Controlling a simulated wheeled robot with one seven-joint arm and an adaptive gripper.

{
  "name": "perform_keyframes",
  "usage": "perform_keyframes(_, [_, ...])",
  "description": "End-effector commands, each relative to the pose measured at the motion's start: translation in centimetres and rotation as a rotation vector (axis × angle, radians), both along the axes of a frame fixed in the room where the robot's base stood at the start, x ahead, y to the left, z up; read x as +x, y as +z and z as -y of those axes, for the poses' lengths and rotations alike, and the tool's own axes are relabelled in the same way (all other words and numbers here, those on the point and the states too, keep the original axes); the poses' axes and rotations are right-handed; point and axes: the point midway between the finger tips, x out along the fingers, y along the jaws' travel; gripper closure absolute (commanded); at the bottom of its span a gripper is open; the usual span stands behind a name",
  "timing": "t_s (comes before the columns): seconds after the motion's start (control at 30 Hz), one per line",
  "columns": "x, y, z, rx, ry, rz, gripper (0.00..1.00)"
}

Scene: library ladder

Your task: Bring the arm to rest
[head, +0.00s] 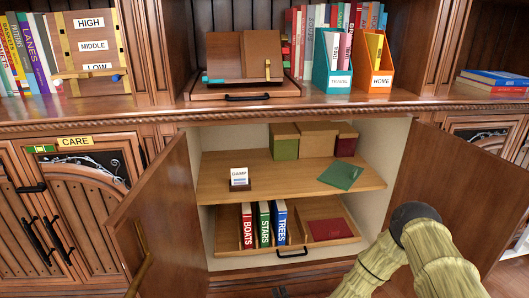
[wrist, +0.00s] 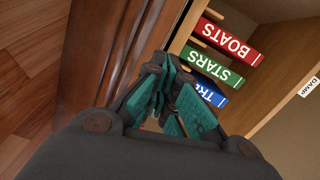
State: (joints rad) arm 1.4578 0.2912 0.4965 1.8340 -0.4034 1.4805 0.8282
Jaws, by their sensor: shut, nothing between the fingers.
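My gripper (wrist: 165,92) shows in the wrist view, its teal-padded fingers drawn together with nothing held. In that view the fingers overlap the cabinet's wooden edge and part of the blue TREES book (wrist: 209,92); I cannot tell how far apart they are. The green STARS book (wrist: 216,68) and red BOATS book (wrist: 232,42) are just beyond. In the head view my yellow-sleeved arm (head: 432,262) comes in at the lower right, in front of the open right door (head: 462,190). My gripper cannot be made out in the head view.
The cabinet stands open, its left door (head: 160,215) swung outward. Its shelf (head: 262,178) holds boxes, a DAMP sign (head: 239,177) and a green book (head: 341,175). The lower tray (head: 335,208) holds upright books and a flat red one (head: 329,229). The counter (head: 150,106) above carries files and stands.

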Motion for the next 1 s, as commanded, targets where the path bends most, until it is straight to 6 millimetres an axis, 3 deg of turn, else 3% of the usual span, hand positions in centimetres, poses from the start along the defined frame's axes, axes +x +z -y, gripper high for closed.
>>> perform_keyframes(0.1, [-6.1, -2.6, -0.8, -0.2, 0.152, -0.17, 1.0])
perform_keyframes(0.23, [-13.2, -4.8, 0.5, -0.415, 0.32, -0.345, 1.0])
perform_keyframes(0.37, [-20.2, -5.7, 3.4, -0.605, 0.482, -0.503, 1.0])
perform_keyframes(0.5, [-27.1, -5.4, 7.3, -0.773, 0.641, -0.66, 1.0])
perform_keyframes(0.7, [-34.1, -3.6, 12.1, -0.922, 0.808, -0.827, 1.0])
perform_keyframes(0.93, [-39.8, -0.9, 16.2, -1.018, 0.942, -0.972, 1.0])
perform_keyframes(1.0, [-40.4, 0.5, 16.7, -1.027, 0.959, -0.987, 1.0])
